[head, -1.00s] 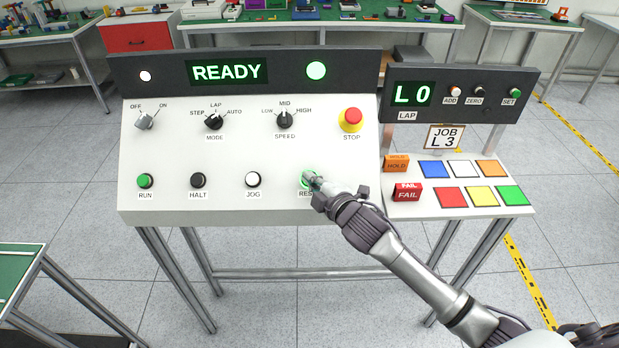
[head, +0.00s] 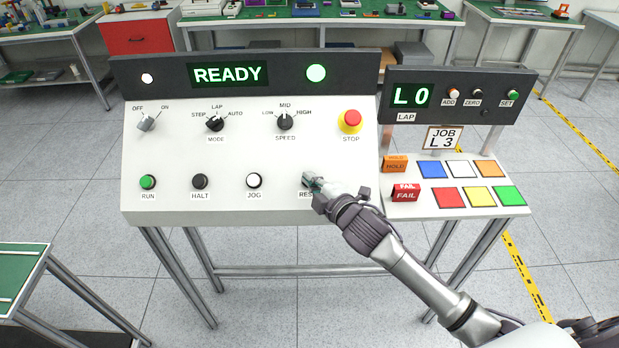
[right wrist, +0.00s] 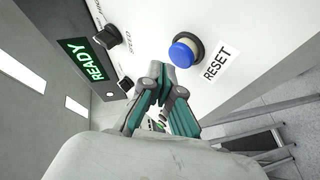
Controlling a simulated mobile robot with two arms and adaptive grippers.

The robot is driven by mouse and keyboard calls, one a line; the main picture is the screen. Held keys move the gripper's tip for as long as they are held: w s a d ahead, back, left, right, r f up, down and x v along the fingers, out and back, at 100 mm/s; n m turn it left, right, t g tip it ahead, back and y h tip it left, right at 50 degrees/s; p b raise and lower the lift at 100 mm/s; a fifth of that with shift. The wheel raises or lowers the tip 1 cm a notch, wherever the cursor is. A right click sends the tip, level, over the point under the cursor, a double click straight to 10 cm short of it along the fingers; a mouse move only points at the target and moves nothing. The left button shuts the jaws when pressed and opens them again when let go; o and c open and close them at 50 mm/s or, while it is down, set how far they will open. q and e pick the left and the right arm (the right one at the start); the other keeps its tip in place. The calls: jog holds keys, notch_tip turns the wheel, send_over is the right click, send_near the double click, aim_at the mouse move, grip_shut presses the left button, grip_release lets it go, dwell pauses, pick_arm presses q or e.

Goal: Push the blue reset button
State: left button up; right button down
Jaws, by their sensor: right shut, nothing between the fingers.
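The blue reset button (right wrist: 184,50) shows in the right wrist view, a round blue cap in a dark collar beside the RESET label (right wrist: 216,64). In the head view the button is hidden behind my right gripper (head: 315,183), and the label is partly covered. The right gripper is shut and empty. In the right wrist view its fingertips (right wrist: 160,70) appear close beside the button, at its lower left. I cannot tell whether they touch it. My left gripper is not in view.
The white console (head: 225,205) also carries RUN (head: 148,182), HALT (head: 200,182) and JOG (head: 254,181) buttons in the same row. A red STOP button (head: 352,119) is above right. The display (head: 228,75) reads READY. A lap panel (head: 455,205) stands to the right.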

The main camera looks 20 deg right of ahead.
jog(key=s+r+p, duration=0.1)
jog(key=r+p, duration=0.1)
jog(key=s+a+r+p, duration=0.1)
jog(key=s+p, duration=0.1)
jog(key=shift+r, duration=0.4)
dwell(0.5)
